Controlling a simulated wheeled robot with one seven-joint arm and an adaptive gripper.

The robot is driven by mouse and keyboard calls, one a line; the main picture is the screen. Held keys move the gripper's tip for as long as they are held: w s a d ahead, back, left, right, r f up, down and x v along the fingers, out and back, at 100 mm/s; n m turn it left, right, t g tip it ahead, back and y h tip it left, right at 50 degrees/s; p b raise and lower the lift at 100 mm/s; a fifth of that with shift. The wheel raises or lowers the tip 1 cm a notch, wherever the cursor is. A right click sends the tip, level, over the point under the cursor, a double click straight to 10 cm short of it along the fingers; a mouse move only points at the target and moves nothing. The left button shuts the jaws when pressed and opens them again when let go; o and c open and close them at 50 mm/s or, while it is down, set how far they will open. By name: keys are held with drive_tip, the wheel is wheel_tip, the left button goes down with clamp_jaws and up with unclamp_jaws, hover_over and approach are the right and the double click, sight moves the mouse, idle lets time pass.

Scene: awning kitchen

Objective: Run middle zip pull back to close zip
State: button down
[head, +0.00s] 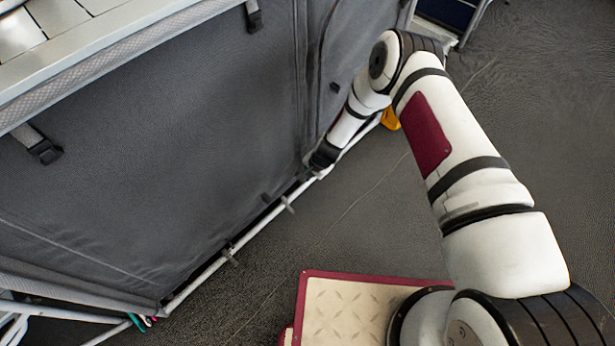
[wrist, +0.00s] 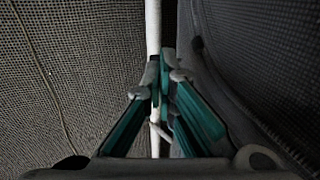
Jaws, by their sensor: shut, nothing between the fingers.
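The grey fabric front of the kitchen unit (head: 150,160) fills the left of the head view. A vertical seam or zip line (head: 298,80) runs down it, with a curved line (head: 322,70) to its right. My gripper (head: 318,166) is low at the fabric's bottom edge, beside the white frame pole (head: 210,268). In the wrist view my gripper (wrist: 164,85) has its fingertips together and empty, in front of the pole (wrist: 153,30). Dark fabric (wrist: 270,60) is close on the right, with a dark edge or zip line (wrist: 197,44). I cannot make out the middle zip pull.
The grey floor mat (head: 370,220) is open to the right of the pole. A yellow object (head: 391,119) lies behind my arm. Straps with black buckles (head: 45,151) hang from the worktop edge (head: 100,55). Small clips (head: 287,203) sit along the pole.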

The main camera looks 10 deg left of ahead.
drive_tip(key=p+v, duration=0.4)
drive_tip(key=v, duration=0.7)
drive_tip(key=shift+r+p, duration=0.2)
drive_tip(key=shift+p, duration=0.2)
drive_tip(key=c, duration=2.1)
unclamp_jaws()
drive_tip(key=shift+d+r, duration=0.1)
drive_tip(key=o, duration=0.4)
drive_tip(key=w+d+f+n+t+h, duration=0.1)
drive_tip(key=w+d+f+n+t, duration=0.2)
drive_tip(key=d+f, duration=0.3)
drive_tip(key=shift+d+f+n+t, duration=0.3)
drive_tip(key=shift+d+f+n, duration=0.1)
drive_tip(key=shift+d+n, duration=0.55)
drive_tip(key=s+f+n+t+y, duration=0.3)
drive_tip(key=s+n+y, duration=0.6)
drive_tip(key=n, duration=0.4)
drive_tip(key=b+x, duration=0.6)
drive_tip(key=x, duration=0.8)
drive_tip(key=shift+s+a, duration=0.15)
drive_tip(key=shift+a, duration=0.1)
clamp_jaws()
